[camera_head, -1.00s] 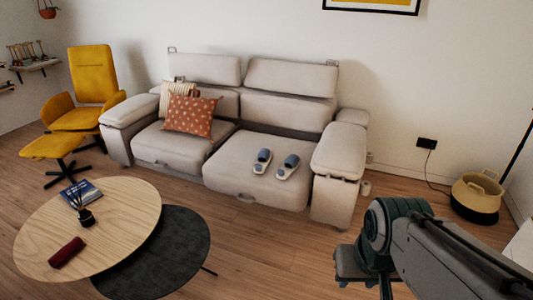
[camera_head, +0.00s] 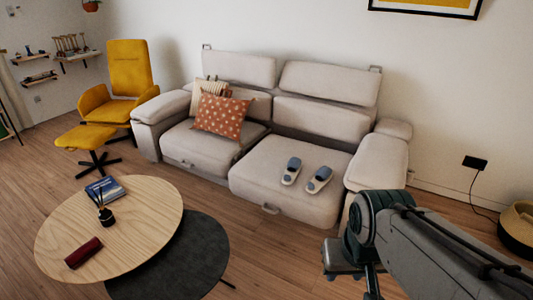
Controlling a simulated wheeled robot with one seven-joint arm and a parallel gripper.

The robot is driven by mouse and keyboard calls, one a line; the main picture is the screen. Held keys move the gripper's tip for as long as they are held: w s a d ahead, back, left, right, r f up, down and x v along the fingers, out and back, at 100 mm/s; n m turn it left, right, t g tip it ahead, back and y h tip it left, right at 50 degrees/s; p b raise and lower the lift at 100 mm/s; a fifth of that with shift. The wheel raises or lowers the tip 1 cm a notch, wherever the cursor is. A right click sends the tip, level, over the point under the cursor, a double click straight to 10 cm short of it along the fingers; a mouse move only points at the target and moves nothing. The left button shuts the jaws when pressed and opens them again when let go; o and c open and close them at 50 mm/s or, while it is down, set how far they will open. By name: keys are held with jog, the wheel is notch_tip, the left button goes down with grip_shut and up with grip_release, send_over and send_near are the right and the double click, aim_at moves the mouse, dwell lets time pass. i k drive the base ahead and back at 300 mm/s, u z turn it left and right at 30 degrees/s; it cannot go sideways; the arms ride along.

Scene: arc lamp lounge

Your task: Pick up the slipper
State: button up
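Two grey-blue slippers with pale soles lie side by side on the right seat of the beige sofa (camera_head: 262,196). The left slipper (camera_head: 291,171) and the right slipper (camera_head: 319,180) are a little apart. My arm reaches in from the lower right of the head view. My gripper (camera_head: 372,290) is only partly in view at the bottom edge, in front of the sofa and well short of the slippers. Its fingertips are cut off or too unclear to judge.
A round wooden table (camera_head: 140,222) stands at the lower left, overlapping a dark round table (camera_head: 205,265). A yellow armchair (camera_head: 128,75) and footstool (camera_head: 86,138) are at the left. A woven basket (camera_head: 518,232) is at the right edge. Wooden floor is open before the sofa.

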aim_at(294, 168)
jog(key=u, duration=0.3)
jog(key=i, duration=1.95)
jog(key=z, duration=0.6)
jog(key=i, duration=0.9)
jog(key=z, duration=0.3)
